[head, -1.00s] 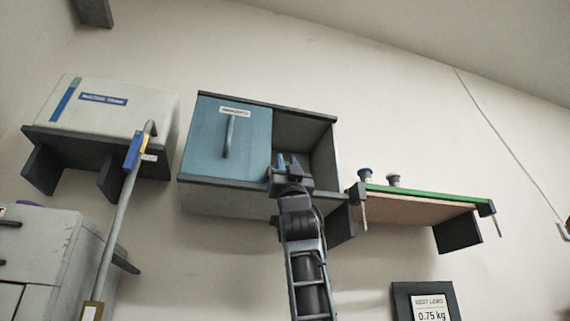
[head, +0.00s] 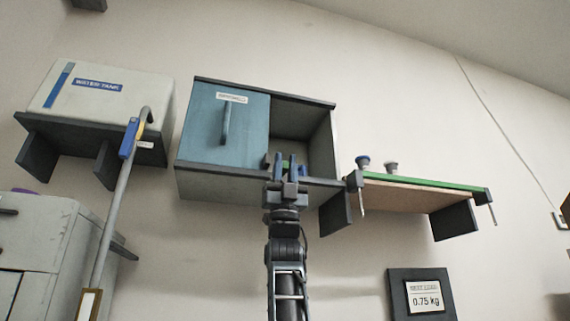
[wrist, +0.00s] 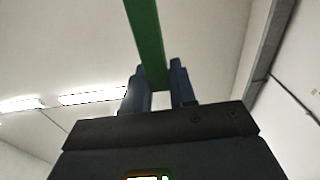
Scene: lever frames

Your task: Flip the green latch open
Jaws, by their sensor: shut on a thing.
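The green latch (wrist: 148,40) shows in the wrist view as a flat green bar that runs down from the top edge to between my fingers. My gripper (wrist: 158,85) is shut on it, with one blue-grey finger on each side. In the head view my gripper (head: 286,163) points up at the open right half of a blue-doored cabinet (head: 222,130), in front of its lower edge. Only a small bit of green shows there by the fingers. My fingers and wrist hide the rest, and how the latch is mounted cannot be seen.
A green-edged shelf (head: 425,182) with two knobs on top is close to the right. A white water tank (head: 105,98) stands on a dark bracket at left, with a bent pipe (head: 118,190) before it. A sign reading 0.75 kg (head: 424,297) is below right.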

